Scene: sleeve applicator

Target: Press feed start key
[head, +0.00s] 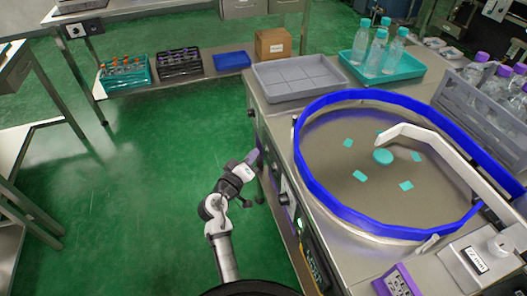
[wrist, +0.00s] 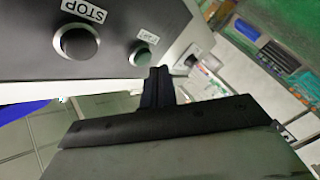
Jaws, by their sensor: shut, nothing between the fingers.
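In the wrist view a small greenish round key (wrist: 144,57) with a small label sits on the dark panel; its label is too small to read, so I cannot confirm it is the feed start key. A larger grey round button (wrist: 76,43) beside it has an upside-down STOP label (wrist: 84,11). My gripper (wrist: 158,72) is shut and empty, its tips just below and right of the small key in the picture. I cannot tell whether they touch it. In the head view my gripper (head: 252,157) is at the machine's front face, left of the bench top.
The bench carries a blue-rimmed round feeder (head: 310,181) with teal pieces, a grey tray (head: 296,66) and a teal tray (head: 343,62) with bottles. A green light (head: 299,223) shows on the front face. Open green floor (head: 150,190) lies left of my arm.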

